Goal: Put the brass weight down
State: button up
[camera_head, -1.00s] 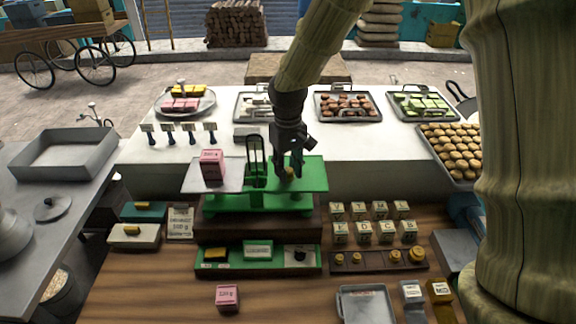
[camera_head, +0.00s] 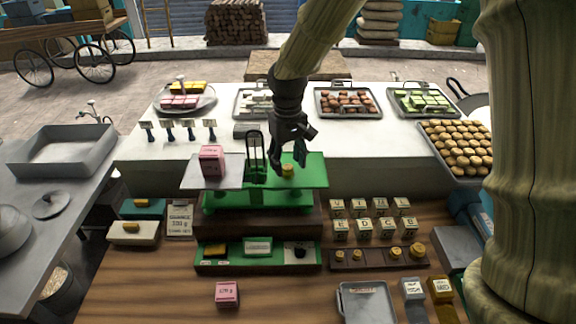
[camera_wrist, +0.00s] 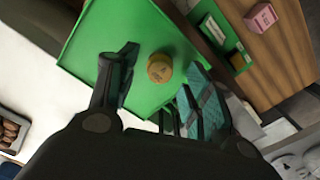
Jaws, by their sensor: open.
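The brass weight (camera_head: 288,170) stands on the green right-hand pan (camera_head: 315,172) of the green balance scale (camera_head: 255,203). In the wrist view the weight (camera_wrist: 160,68) rests on the green pan (camera_wrist: 98,38), between and beyond my parted fingers. My gripper (camera_head: 289,158) is open just above the weight and looks clear of it. A pink block (camera_head: 211,161) sits on the scale's pale left pan (camera_head: 230,172).
A rack with several smaller brass weights (camera_head: 377,259) lies at the front right, below rows of lettered cubes (camera_head: 374,220). Another pink block (camera_head: 227,294) lies on the wooden counter. Trays of sweets (camera_head: 347,103) line the white counter behind the scale.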

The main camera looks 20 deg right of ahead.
aim_at(288, 167)
notch_tip(288, 167, up, 11)
jog(key=b, duration=0.4)
jog(key=shift+f, duration=0.2)
dwell(2.2)
